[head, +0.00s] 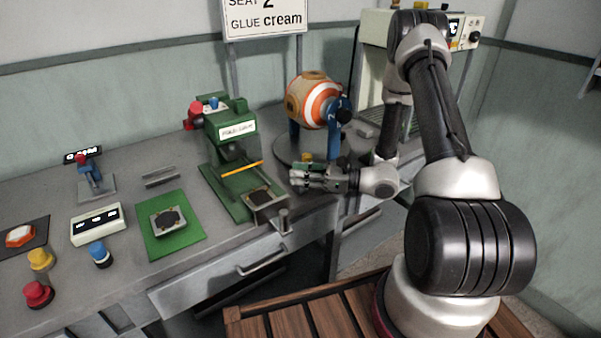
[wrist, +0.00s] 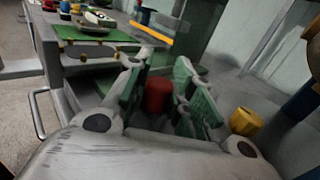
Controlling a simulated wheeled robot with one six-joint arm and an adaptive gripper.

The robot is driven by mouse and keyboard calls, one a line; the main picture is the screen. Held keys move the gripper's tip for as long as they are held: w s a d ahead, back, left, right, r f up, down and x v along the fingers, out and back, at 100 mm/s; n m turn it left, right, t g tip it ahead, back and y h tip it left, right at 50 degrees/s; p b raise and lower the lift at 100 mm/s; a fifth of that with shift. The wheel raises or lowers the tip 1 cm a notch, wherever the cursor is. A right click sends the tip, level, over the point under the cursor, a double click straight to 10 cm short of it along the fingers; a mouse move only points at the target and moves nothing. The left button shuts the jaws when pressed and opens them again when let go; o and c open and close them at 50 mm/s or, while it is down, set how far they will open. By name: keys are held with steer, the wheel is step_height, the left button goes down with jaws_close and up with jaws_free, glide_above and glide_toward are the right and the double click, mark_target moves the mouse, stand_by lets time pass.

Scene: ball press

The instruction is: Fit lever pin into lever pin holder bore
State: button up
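My gripper (head: 305,178) is low over the right part of the bench, right of the green press, and points left. In the wrist view its two green-padded fingers (wrist: 163,85) stand apart, with a red cylinder (wrist: 158,96) between them. I cannot tell whether the pads touch it or it stands beyond them. In the head view my gripper hides this cylinder. A short metal post (head: 283,221) stands at the bench's front edge; I cannot tell if it is the lever pin holder. No lever pin or bore can be clearly made out.
The green press (head: 232,130) with an orange bar (head: 242,170) stands left of my gripper. A yellow knob-like piece (wrist: 246,121) is close beside the right finger. Behind is a striped ball (head: 318,100) on a blue stand. A green mat (head: 190,232) lies left.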

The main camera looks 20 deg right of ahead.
steer(key=o, duration=0.4)
steer(key=v, duration=1.2)
